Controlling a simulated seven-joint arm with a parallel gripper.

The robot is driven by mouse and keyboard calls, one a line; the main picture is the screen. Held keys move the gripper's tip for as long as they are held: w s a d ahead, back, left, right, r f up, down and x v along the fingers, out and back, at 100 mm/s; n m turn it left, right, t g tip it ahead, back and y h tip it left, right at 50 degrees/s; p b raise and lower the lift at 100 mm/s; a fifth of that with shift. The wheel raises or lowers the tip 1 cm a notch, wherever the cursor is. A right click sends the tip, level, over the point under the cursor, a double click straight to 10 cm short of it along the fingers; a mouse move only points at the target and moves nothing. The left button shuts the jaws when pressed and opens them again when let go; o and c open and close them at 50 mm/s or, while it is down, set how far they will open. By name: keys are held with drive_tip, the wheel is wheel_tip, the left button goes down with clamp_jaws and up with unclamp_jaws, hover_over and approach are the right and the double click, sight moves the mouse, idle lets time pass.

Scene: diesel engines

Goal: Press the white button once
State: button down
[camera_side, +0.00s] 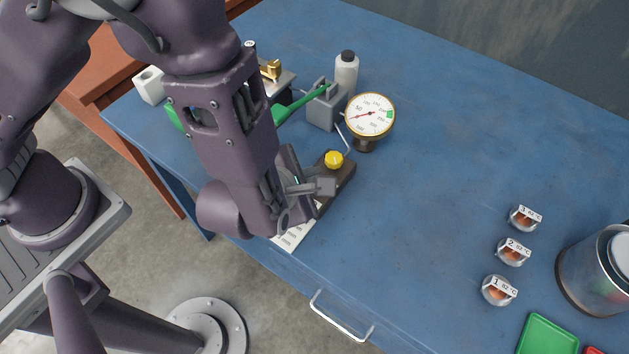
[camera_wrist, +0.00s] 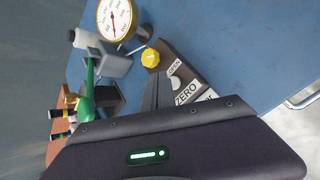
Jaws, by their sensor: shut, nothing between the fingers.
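A dark control box (camera_side: 345,175) with a yellow knob (camera_side: 334,159) stands on the blue table. In the wrist view the box (camera_wrist: 183,56) shows the yellow knob (camera_wrist: 151,58), a pale label and a "ZERO" label. A small whitish round shape (camera_wrist: 173,84), which looks like the white button, is partly visible between the labels, next to my fingers. My gripper (camera_side: 326,186) is shut and empty, low over the box. Its fingers (camera_wrist: 152,88) hide part of the box. I cannot tell whether the fingertips touch it.
A dial gauge (camera_side: 370,115) stands behind the box, beside a grey block (camera_side: 323,107) with a green lever (camera_side: 300,104) and a white bottle (camera_side: 346,71). The table's middle is clear.

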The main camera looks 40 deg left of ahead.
drive_tip(key=shift+r, duration=0.2)
drive_tip(key=shift+r, duration=2.45)
drive_tip(key=s+a+r+n+g+y, duration=0.1)
drive_tip(key=a+r+n+y, duration=0.1)
drive_tip(key=a+r+n, duration=0.5)
drive_tip(key=a+r+n+g+y, duration=0.15)
drive_tip(key=a+r+n, duration=0.25)
drive_tip(key=a+n, duration=0.5)
drive_tip(key=s+a+r+n+h, duration=0.1)
drive_tip(key=s+n, duration=0.3)
drive_tip(key=n, duration=0.5)
drive_tip(key=s+a+r+n+h, duration=0.1)
drive_tip(key=s+r+n, duration=0.3)
drive_tip(key=n, duration=0.5)
drive_tip(key=s+a+r+n+g+h, duration=0.1)
drive_tip(key=s+r+n+h, duration=0.1)
drive_tip(key=s+n, duration=0.4)
drive_tip(key=r+n, duration=0.1)
drive_tip(key=n, duration=0.2)
drive_tip(key=shift+s+a+r+n, duration=0.15)
drive_tip(key=shift+s+a+n, duration=0.05)
drive_tip(key=shift+n, duration=0.2)
